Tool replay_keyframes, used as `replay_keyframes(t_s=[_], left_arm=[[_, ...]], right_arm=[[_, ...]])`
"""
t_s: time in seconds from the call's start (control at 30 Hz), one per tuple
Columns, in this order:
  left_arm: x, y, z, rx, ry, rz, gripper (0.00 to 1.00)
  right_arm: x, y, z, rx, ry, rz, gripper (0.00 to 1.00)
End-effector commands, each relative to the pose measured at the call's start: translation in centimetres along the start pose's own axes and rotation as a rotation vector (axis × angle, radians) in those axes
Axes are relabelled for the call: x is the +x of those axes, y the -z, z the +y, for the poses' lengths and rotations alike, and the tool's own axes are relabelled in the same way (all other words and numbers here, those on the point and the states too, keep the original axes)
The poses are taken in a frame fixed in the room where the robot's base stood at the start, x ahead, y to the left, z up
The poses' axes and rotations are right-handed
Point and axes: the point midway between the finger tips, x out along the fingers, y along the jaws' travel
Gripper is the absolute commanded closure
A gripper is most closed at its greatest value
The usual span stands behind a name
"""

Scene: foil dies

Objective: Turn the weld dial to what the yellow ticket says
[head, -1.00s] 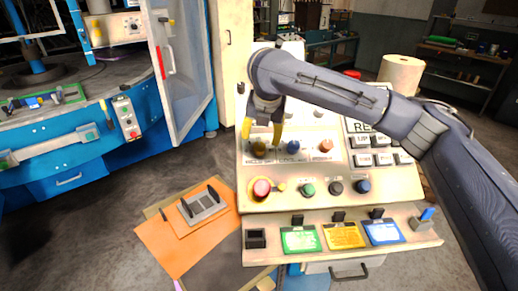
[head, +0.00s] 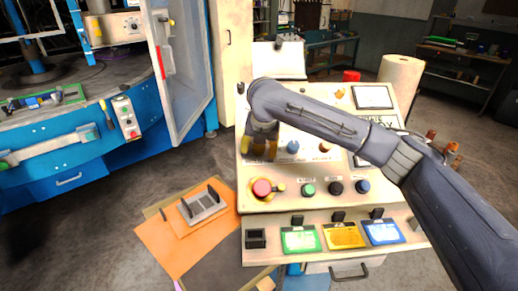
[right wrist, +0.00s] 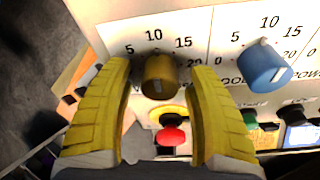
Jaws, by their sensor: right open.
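A dull-yellow dial (right wrist: 158,78) on the sloped panel has a printed scale with 5, 10, 15 and 20 around it. A pale mark shows on its face; its exact setting is hard to read. My right gripper (right wrist: 160,108) is open, with one yellow finger on each side of this dial and small gaps between. In the head view my right gripper (head: 260,149) hides most of the dial and its label. The yellow ticket (head: 344,236) stands on the panel's front ledge between a green and a blue one; its text is too small to read. My left gripper is not in view.
A blue dial (head: 293,147) and a copper dial (head: 325,148) sit to the right. A red mushroom button (head: 262,187) with a yellow collar lies just below the gripper. Green, black and blue buttons line the same row. An orange board (head: 160,245) lies left of the panel.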

Motion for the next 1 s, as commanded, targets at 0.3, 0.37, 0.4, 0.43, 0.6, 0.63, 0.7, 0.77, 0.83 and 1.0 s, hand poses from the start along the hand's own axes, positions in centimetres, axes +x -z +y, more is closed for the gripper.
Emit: replay_keyframes(t_s=[0.3,0.37,0.4,0.43,0.6,0.63,0.7,0.77,0.83,1.0], left_arm=[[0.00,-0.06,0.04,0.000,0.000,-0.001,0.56],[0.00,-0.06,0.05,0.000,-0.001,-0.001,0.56],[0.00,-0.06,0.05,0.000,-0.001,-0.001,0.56],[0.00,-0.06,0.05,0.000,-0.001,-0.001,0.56],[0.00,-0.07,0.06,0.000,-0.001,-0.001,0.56],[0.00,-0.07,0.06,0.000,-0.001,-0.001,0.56],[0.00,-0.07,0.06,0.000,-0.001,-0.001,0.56],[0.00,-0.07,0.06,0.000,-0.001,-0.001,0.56],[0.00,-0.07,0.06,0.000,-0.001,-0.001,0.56],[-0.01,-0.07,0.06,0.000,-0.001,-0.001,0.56]], right_arm=[[-0.01,0.00,-0.01,0.000,0.000,0.000,0.72],[-0.01,0.00,-0.01,0.000,0.000,0.000,0.78],[-0.01,-0.01,-0.02,0.000,0.000,0.000,0.83],[-0.01,0.00,-0.02,0.000,0.000,0.000,0.87],[0.01,0.02,-0.02,0.000,0.000,0.001,1.00],[0.01,0.02,-0.03,0.000,0.000,0.001,1.00],[0.02,0.04,-0.03,0.000,0.001,0.001,1.00],[0.03,0.05,-0.03,0.000,0.001,0.002,1.00],[0.04,0.06,-0.04,0.003,0.000,0.002,1.00],[0.06,0.07,-0.06,0.039,-0.007,0.002,1.00]])
